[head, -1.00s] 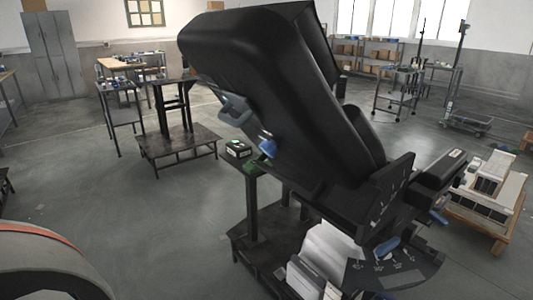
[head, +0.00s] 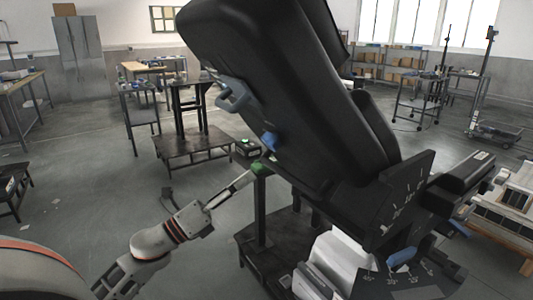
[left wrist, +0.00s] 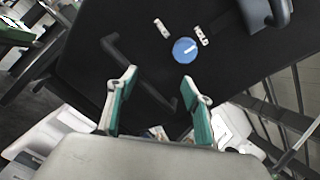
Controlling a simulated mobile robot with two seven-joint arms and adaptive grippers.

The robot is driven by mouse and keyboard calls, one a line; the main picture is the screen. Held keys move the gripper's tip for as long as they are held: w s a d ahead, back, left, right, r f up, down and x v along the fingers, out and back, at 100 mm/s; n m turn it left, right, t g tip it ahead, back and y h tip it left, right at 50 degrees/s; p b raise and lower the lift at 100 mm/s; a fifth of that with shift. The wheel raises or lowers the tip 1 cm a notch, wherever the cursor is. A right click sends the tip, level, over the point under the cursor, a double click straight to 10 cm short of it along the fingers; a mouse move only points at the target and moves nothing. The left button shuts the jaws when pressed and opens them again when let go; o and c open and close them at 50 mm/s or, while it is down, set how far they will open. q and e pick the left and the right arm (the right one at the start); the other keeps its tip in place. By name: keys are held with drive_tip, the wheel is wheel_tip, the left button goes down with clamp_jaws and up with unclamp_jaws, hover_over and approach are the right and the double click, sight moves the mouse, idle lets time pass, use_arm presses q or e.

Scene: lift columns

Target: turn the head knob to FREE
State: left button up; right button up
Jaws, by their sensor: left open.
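The head knob (left wrist: 184,50) is a round blue dial with a white pointer mark, on a black panel in the left wrist view. Two small white labels (left wrist: 161,28) (left wrist: 201,36) sit beside it; their words are too small to read. The pointer seems to lean toward the right label. A blue knob (head: 269,141) also shows on the side of the tilted black column head (head: 290,90) in the head view. My left gripper (left wrist: 160,84) is open and empty, its teal-padded fingers apart, with the knob beyond the right fingertip. It also shows in the head view (head: 240,185).
A grey-blue handle (head: 235,98) juts from the column head above the knob. A dark post with a green top (head: 260,168) stands close by my left gripper. Blue levers and an angle scale (head: 405,280) are at lower right.

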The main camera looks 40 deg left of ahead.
sight(266, 143)
use_arm(q)
drive_tip(key=w+r+m+h, duration=0.1)
drive_tip(key=r+m, duration=0.1)
drive_tip(key=r, duration=0.1)
drive_tip(key=w+d+r+m+h+p, duration=0.1)
drive_tip(key=w+r+m, duration=0.1)
drive_tip(key=r+m, duration=0.1)
drive_tip(key=w+d+r+m+g+h, duration=0.1)
drive_tip(key=r+m, duration=0.2)
drive_tip(key=shift+w+d, duration=0.15)
drive_tip(key=shift+d, duration=0.1)
drive_tip(key=shift+w+d+p, duration=0.3)
drive_tip(key=shift+w+p, duration=0.05)
drive_tip(key=shift+w, duration=0.2)
use_arm(e)
drive_tip(key=shift+w+a+r, duration=0.2)
drive_tip(key=shift+a+r, duration=0.1)
drive_tip(key=shift+r, duration=0.15)
use_arm(q)
drive_tip(key=c, duration=1.1)
